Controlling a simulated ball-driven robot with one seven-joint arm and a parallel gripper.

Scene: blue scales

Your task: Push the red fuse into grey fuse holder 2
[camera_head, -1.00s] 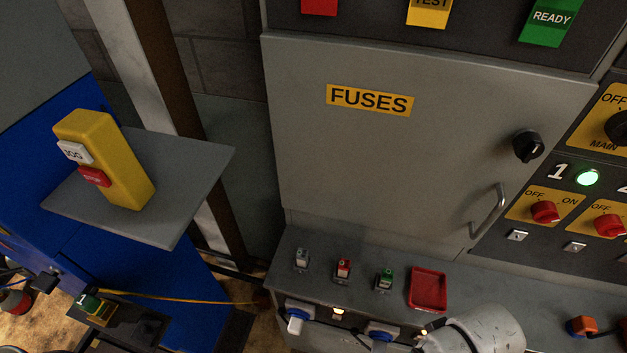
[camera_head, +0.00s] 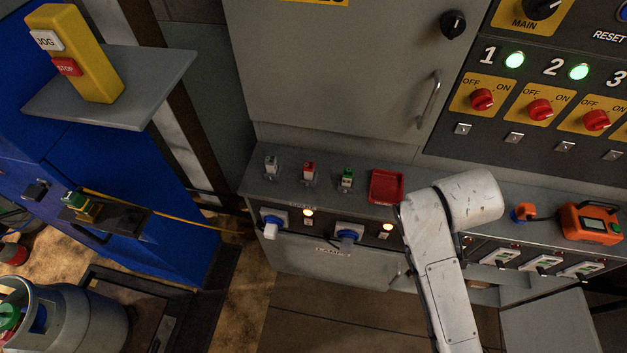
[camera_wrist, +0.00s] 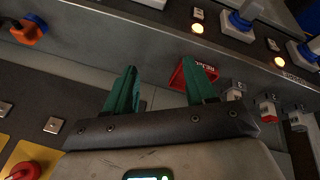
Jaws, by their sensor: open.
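The fingers point toward the ledge, near the red tray and to one side of the fuses. In the head view my gripper is not seen. The grey fuse cabinet (camera_head: 335,75) door is closed.
A red tray (camera_head: 387,186) lies right of the fuses and also shows beside a finger (camera_wrist: 193,72). Blue plugs (camera_head: 273,222) stick out below the ledge. The cabinet handle (camera_head: 429,98) protrudes. An orange device (camera_head: 590,223) sits at the right.

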